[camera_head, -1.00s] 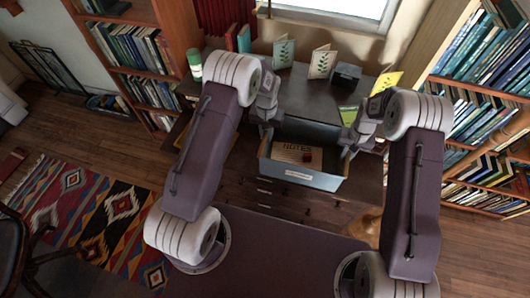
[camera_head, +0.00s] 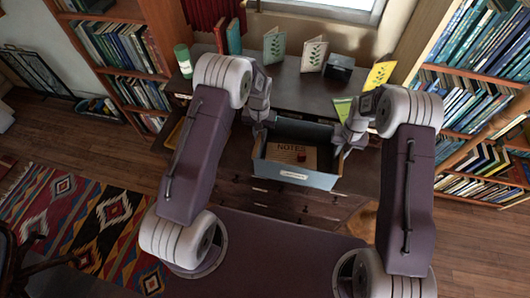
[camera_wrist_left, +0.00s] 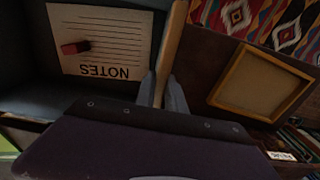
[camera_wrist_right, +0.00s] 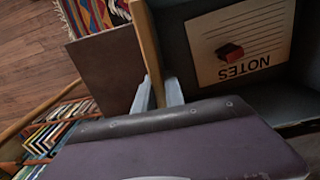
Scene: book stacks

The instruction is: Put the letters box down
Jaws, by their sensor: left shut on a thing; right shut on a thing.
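The letters box (camera_head: 296,176) is an open blue-grey box with a pale label on its front. Inside lie a sheet headed NOTES (camera_head: 290,153) and a small dark red block (camera_wrist_left: 75,47). My left gripper (camera_head: 263,128) is shut on the box's left wall, whose wooden-coloured rim (camera_wrist_left: 172,40) shows between the fingers in the left wrist view. My right gripper (camera_head: 344,140) is shut on the right wall, also seen in the right wrist view (camera_wrist_right: 149,45). The box looks roughly level at the front of the dark desk (camera_head: 285,90). Its underside is hidden.
On the desk stand a green canister (camera_head: 183,60), leaf-print cards (camera_head: 314,56), a black box (camera_head: 340,67) and a yellow card (camera_head: 379,74). The desk middle behind the box looks clear. Bookshelves (camera_head: 125,50) flank it. A patterned rug (camera_head: 110,225) lies left.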

